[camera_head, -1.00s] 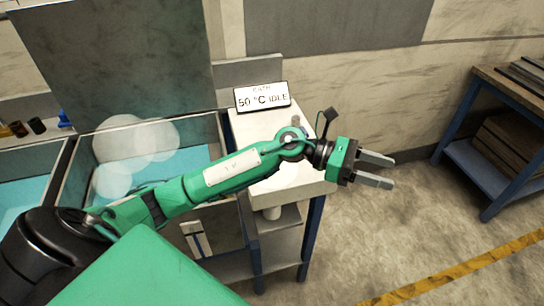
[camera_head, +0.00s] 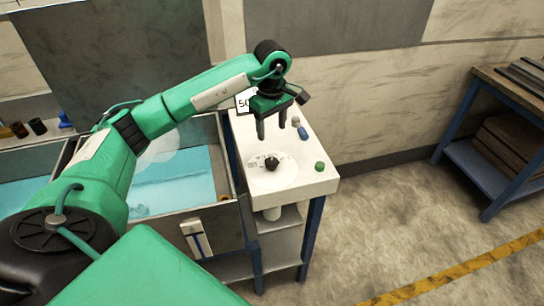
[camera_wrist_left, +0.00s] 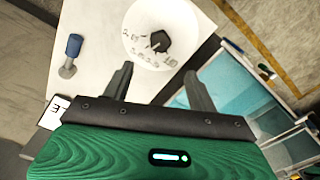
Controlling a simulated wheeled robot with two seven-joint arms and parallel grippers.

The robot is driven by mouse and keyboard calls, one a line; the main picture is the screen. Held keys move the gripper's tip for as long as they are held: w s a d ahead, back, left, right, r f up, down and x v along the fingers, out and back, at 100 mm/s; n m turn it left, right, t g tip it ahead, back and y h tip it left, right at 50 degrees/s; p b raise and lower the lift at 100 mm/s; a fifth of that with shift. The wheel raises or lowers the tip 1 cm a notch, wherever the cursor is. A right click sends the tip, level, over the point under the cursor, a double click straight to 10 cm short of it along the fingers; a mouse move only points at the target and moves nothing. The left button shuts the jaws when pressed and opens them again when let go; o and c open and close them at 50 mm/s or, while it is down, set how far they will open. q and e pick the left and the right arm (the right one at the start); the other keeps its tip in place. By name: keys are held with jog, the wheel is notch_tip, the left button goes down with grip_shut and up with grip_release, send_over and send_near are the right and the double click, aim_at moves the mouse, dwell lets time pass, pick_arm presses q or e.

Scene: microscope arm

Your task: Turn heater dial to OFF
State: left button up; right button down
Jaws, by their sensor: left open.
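The heater dial (camera_head: 271,163) is a black knob on a round white face with printed marks, on top of the white control panel (camera_head: 315,186). In the left wrist view the dial (camera_wrist_left: 159,41) shows ahead of the fingertips, a little above the gap between them. The marks around it are too small to read surely. My left gripper (camera_head: 270,136) is open and empty, pointing down above the panel, behind the dial and apart from it. It also shows in the left wrist view (camera_wrist_left: 160,72). My right gripper is not in view.
A green button (camera_head: 320,166) and a blue-handled switch (camera_head: 302,132) are on the panel. The display sign (camera_head: 241,102) is mostly hidden behind my gripper. A water bath (camera_head: 172,184) lies left of the panel. A blue-framed table (camera_head: 470,155) stands far right; floor between is clear.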

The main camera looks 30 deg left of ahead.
aim_at(272, 160)
pick_arm(q)
notch_tip(272, 160, down, 11)
jog(key=p, duration=0.3)
jog(key=shift+r, duration=0.15)
jog(key=shift+f, duration=0.7)
jog(key=c, duration=1)
